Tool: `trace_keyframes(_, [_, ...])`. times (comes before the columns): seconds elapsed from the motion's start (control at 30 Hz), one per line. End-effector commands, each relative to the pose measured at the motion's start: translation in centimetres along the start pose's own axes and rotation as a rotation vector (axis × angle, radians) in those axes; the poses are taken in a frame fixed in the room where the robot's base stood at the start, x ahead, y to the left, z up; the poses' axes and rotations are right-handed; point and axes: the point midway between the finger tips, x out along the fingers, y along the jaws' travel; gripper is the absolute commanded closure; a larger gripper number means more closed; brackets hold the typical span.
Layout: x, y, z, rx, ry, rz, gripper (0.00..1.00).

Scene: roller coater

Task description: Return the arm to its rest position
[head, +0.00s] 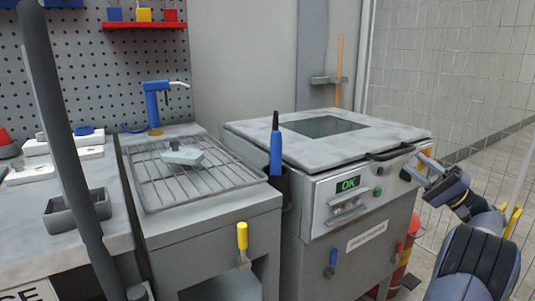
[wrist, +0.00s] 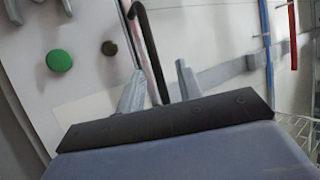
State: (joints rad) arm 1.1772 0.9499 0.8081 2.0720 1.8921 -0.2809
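My gripper (head: 419,168) is at the right front corner of the grey coating machine (head: 325,205), close to the lid's front edge. In the wrist view its two fingers (wrist: 158,80) stand apart, so it is open. A dark bent bar, likely the lid handle (wrist: 150,45), shows between or behind the fingers; I cannot tell whether they touch it. In the head view the black lid handle (head: 390,153) sits on the front edge of the closed-looking lid (head: 375,140). My arm comes in from the lower right.
The machine's panel has a green "OK" display (head: 348,183) and a green button (wrist: 60,60). A wire rack (head: 170,185) with a small grey-green part (head: 182,154) lies on the left bench. Tiled floor is at right.

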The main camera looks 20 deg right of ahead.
Motion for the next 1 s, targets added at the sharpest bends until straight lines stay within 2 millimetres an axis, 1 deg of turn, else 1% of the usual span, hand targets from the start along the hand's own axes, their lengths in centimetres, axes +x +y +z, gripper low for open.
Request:
trace_keyframes(0.1, [2.3,0.3,0.1,0.000,-0.004,0.000,0.66])
trace_keyframes(0.2, [3.9,0.3,0.1,0.000,-0.002,0.001,0.66])
trace_keyframes(0.4, [6.3,0.3,0.0,0.002,-0.001,0.001,0.66])
trace_keyframes(0.6, [7.0,0.2,0.0,0.002,0.001,0.002,0.66])
trace_keyframes(1.0, [7.2,0.2,0.0,0.005,0.000,0.002,0.66])
